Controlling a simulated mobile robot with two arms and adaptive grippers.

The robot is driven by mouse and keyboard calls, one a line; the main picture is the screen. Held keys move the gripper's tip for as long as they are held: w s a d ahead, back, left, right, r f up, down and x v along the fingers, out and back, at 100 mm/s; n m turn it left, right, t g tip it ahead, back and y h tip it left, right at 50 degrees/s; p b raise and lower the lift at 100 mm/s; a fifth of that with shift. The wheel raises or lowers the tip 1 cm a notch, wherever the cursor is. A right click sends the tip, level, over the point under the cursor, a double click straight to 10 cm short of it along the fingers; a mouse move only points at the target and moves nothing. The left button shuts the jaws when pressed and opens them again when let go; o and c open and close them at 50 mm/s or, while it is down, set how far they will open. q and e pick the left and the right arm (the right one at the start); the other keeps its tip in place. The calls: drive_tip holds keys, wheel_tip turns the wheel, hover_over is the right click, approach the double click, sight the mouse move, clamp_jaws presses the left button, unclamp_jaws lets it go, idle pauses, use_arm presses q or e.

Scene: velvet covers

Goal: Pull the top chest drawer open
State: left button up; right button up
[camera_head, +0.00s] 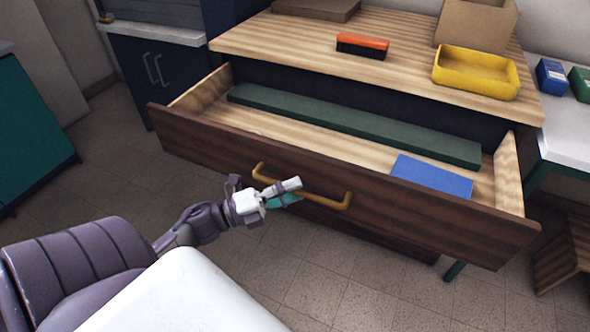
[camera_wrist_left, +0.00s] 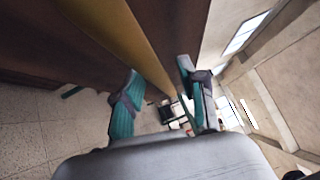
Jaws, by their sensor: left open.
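The top chest drawer (camera_head: 330,180) stands pulled out from the wooden chest, its dark brown front towards me and its light inside showing. A yellow bar handle (camera_head: 318,198) runs across the middle of its front. My left gripper (camera_head: 284,194) is at the left part of this handle, with its fingers apart. In the left wrist view the handle (camera_wrist_left: 125,40) passes between the open teal fingers of the left gripper (camera_wrist_left: 165,100). I cannot tell whether a finger touches it. My right gripper is not in view.
Inside the drawer lie a long green bar (camera_head: 350,125) and a blue block (camera_head: 432,176). On the chest top (camera_head: 290,38) are a yellow tray (camera_head: 476,84), a red-orange and black block (camera_head: 362,45) and a cardboard box (camera_head: 476,22). A wooden crate (camera_head: 566,255) stands at the lower right.

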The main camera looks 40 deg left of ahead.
use_arm(q)
drive_tip(key=v, duration=1.1)
